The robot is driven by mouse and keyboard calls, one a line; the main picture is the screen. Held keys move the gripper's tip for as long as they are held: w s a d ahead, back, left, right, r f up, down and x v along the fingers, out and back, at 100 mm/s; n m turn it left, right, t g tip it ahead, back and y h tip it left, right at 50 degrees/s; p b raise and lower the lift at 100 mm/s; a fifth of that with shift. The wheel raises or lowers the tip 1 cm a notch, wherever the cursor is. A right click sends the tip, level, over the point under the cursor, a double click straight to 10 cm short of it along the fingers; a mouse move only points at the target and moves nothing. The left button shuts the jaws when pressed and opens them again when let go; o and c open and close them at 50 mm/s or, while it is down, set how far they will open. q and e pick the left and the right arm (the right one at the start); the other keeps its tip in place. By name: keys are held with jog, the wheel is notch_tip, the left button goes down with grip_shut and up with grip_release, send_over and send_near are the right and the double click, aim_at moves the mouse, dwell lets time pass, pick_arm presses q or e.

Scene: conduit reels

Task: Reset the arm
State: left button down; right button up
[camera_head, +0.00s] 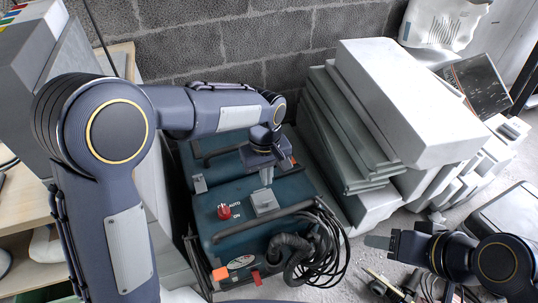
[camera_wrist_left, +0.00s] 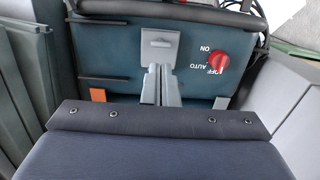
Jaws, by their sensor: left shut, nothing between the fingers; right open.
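My left arm comes in from the left in the head view and reaches over a teal machine case (camera_head: 215,228). My left gripper (camera_head: 267,180) is shut and empty above the top of the case, close to a grey latch-like plate (camera_head: 264,203). In the left wrist view my left gripper (camera_wrist_left: 164,82) points toward the same grey plate (camera_wrist_left: 159,45); I cannot tell if they touch. A red knob (camera_head: 225,211) marked AUTO and ON sits beside the plate, also in the left wrist view (camera_wrist_left: 218,62). My right gripper (camera_head: 382,242) is open and empty at the lower right.
A black hose and cable bundle (camera_head: 318,250) hangs at the case's front right. Stacked grey slabs (camera_head: 405,95) stand to the right. A block wall (camera_head: 225,45) closes off the back. Loose tools (camera_head: 400,288) lie below my right gripper. A wooden shelf (camera_head: 22,205) is at left.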

pick_arm(q)
jog(key=s+a+r+m+t+h, duration=0.1)
jog(key=s+a+r+h, duration=0.1)
jog(key=s+a+r, duration=0.3)
jog(key=s+a+r+t+h, duration=0.1)
jog(key=s+a+r, duration=0.2)
jog(key=a, duration=0.4)
jog(key=s+a+m+t, duration=0.1)
jog(key=s+a+t, duration=0.15)
jog(key=s, duration=0.35)
jog(key=s+a+m+t, duration=0.2)
jog(key=s+a, duration=0.1)
jog(key=s, duration=0.4)
notch_tip(320, 180, up, 25)
jog(key=p, duration=2.5)
jog(key=shift+w+r+n+h, duration=0.15)
jog(key=shift+w+n+h, duration=0.15)
jog(key=shift+n, duration=0.1)
jog(key=shift+a, duration=0.1)
